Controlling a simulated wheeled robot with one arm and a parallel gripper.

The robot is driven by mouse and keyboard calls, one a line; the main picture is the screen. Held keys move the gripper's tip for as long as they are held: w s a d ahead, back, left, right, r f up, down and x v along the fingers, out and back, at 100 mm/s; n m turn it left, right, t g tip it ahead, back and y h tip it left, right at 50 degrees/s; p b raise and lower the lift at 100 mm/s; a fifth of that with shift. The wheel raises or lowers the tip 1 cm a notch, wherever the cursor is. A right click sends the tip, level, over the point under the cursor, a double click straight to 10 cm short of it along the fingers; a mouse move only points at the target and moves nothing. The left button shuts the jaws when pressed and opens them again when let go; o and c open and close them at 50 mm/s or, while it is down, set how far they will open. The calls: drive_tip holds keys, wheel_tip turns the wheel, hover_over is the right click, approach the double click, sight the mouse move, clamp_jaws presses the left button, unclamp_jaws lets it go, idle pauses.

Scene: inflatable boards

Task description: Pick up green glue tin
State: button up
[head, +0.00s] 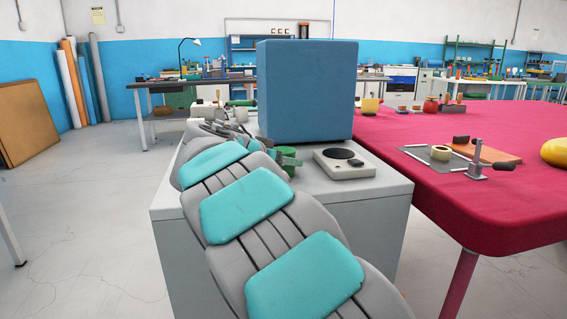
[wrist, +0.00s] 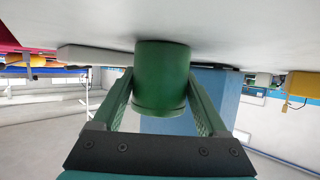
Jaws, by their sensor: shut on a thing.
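The green glue tin (wrist: 162,72) is a plain dark green cylinder, centred in the wrist view, which shows the scene upside down. My gripper (wrist: 160,85) is shut on it, with one finger on each side. The tin's base meets the pale cabinet top in that view; I cannot tell whether it is lifted at all. In the head view my gripper (head: 286,157) is small, just beyond my arm, and only part of the tin (head: 289,169) shows.
The grey cabinet (head: 385,194) bears a large blue box (head: 306,92) behind the tin and a white hot plate (head: 344,168) to its right. A red table (head: 480,212) with tools and a yellow object stands at right. Open floor lies left.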

clamp_jaws()
drive_tip(key=shift+r, duration=0.1)
